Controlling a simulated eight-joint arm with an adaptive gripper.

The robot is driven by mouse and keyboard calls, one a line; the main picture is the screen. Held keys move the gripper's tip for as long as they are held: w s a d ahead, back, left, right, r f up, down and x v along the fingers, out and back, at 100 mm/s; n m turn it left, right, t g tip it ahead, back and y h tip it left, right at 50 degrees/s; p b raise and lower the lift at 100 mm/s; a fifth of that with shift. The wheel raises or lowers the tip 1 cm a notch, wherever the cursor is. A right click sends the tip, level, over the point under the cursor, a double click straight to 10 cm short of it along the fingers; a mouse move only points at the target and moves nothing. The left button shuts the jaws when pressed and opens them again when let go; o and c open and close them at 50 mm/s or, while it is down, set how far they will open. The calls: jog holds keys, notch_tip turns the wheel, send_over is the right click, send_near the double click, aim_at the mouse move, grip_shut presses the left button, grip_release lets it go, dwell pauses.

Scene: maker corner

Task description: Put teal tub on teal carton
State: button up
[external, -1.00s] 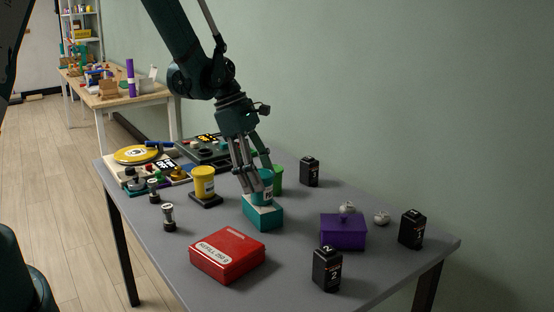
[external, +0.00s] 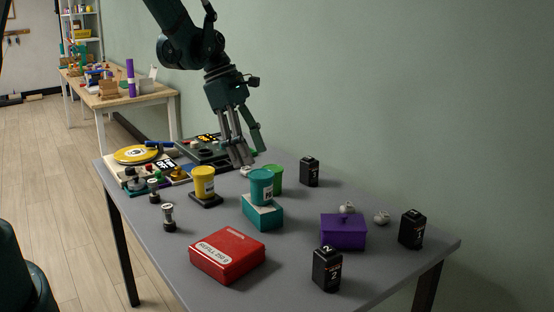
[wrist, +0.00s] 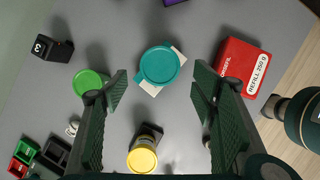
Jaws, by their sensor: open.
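The teal tub (external: 261,185) stands upright on top of the teal carton (external: 262,214) in the external view. In the wrist view the tub's round lid (wrist: 159,65) covers much of the carton, whose pale top (wrist: 152,88) shows at its edges. My gripper (external: 244,158) is open and empty, above and behind the tub, apart from it. In the wrist view its fingers (wrist: 160,88) are spread wide, with the tub below and beyond them.
A green tub (external: 277,178) stands close behind the teal tub. A yellow tub (external: 204,182) stands left on a dark base. A red box (external: 228,256), a purple box (external: 343,231) and black numbered blocks (external: 327,268) occupy the front and right. Bare table lies between them.

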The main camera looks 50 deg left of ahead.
jog(key=shift+v, duration=2.4)
jog(key=shift+d, duration=0.1)
jog(key=s+d+r+m+t+y, duration=0.1)
jog(key=s+d+r+m, duration=0.35)
jog(key=d+r, duration=0.2)
jog(key=s+d+r+m+y, duration=0.1)
jog(key=s+d+r+m, duration=0.3)
jog(key=d+r+m, duration=0.3)
jog(key=s+d+r+m+t+y, duration=0.1)
jog(key=s+d+r+m+t, duration=0.1)
jog(key=s+d+m, duration=1)
jog(key=s+m+t, duration=0.1)
jog(key=s, duration=0.3)
jog(key=shift+d+r+t+y, duration=0.25)
jog(key=shift+r+t+y, duration=0.15)
